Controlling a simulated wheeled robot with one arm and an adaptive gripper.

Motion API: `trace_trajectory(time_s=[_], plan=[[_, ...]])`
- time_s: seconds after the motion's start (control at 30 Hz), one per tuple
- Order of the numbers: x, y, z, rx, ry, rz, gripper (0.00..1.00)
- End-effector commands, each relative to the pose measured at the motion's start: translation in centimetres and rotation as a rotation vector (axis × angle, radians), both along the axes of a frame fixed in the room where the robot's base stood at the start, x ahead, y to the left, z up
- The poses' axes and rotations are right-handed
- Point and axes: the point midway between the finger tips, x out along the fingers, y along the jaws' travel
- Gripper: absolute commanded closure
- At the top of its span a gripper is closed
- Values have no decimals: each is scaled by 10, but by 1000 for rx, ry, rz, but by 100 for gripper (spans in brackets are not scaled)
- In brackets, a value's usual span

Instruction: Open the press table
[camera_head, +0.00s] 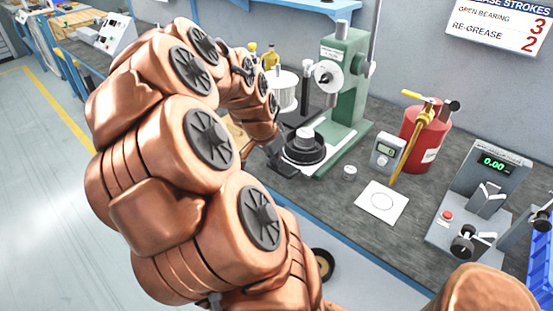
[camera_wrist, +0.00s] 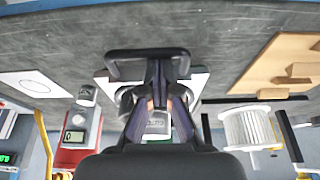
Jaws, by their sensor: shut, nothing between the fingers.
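The green press (camera_head: 347,85) stands on the bench with a round black table (camera_head: 305,157) at its foot. A silver round part (camera_head: 303,141) sits on that table. My gripper (camera_head: 281,165) is at the left front edge of the table, partly hidden by my arm. In the wrist view my gripper (camera_wrist: 157,82) is shut and empty. A dark bar (camera_wrist: 148,55) crosses at its fingertips; whether they touch it I cannot tell. A pale plate and dark round shapes show behind the fingers, largely hidden.
Right of the press are a small silver cup (camera_head: 350,171), a grey meter (camera_head: 385,150), a red grease pot (camera_head: 425,138), a white card (camera_head: 382,203) and a grey gauge stand (camera_head: 470,215). A white spool (camera_head: 284,90) stands left behind. The bench front edge is close.

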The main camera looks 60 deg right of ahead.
Motion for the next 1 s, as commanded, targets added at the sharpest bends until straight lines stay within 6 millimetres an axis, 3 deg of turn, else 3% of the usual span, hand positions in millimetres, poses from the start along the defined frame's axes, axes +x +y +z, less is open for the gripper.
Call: trace_trajectory(time_s=[0.6,1.0], plan=[[8,32,86,-1,0,10,100],[10,39,92,4,1,23,100]])
